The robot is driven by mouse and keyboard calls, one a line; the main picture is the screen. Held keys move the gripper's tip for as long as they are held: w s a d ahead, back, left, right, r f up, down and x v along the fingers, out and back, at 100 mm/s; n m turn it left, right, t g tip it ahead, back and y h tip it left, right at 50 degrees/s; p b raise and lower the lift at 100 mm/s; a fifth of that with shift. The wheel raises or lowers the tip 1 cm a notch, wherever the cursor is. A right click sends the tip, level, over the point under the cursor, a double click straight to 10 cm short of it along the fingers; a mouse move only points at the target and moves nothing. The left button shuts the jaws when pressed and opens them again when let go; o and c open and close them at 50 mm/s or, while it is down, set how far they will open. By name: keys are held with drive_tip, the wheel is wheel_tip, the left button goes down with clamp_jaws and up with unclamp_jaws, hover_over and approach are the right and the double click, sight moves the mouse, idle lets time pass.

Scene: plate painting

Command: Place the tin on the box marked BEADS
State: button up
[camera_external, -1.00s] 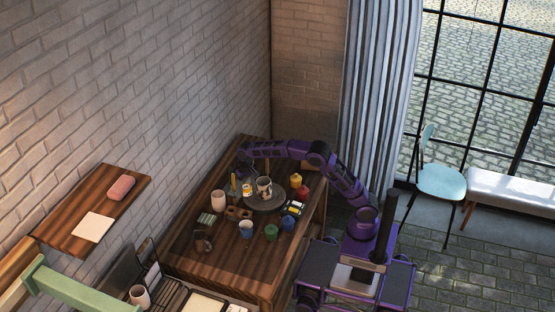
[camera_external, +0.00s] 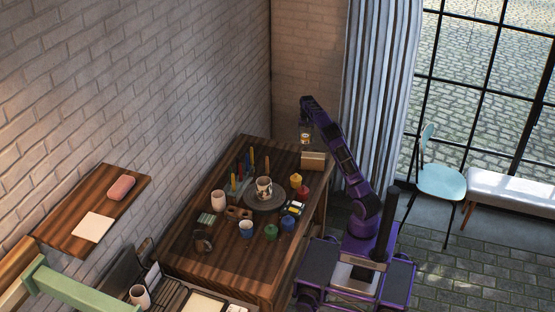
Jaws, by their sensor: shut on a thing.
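My gripper (camera_external: 306,134) is shut on a small tin (camera_external: 305,139) with a yellowish band. It holds the tin in the air, above and slightly left of a tan box (camera_external: 313,160) in this picture. The box stands at the table's far right corner. Any marking on the box is too small to read. There is a visible gap between the tin and the box top.
The wooden table (camera_external: 185,249) holds a round grey plate stand (camera_external: 265,203) with a patterned cup (camera_external: 264,187). Several paint pots, including a yellow one (camera_external: 295,180) and a red one (camera_external: 303,192), stand right of it. Upright brushes (camera_external: 251,160) stand behind.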

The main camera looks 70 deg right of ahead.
drive_tip(key=s+d+m, duration=0.1)
drive_tip(key=s+d, duration=0.5)
wheel_tip(320, 180, down, 15)
drive_tip(key=shift+w+a, duration=0.15)
drive_tip(key=shift+f, duration=0.1)
drive_tip(key=shift+f, duration=0.15)
drive_tip(key=o, duration=1.5)
wheel_tip(320, 180, up, 12)
drive_tip(key=shift+r, duration=0.2)
drive_tip(key=shift+w, duration=0.1)
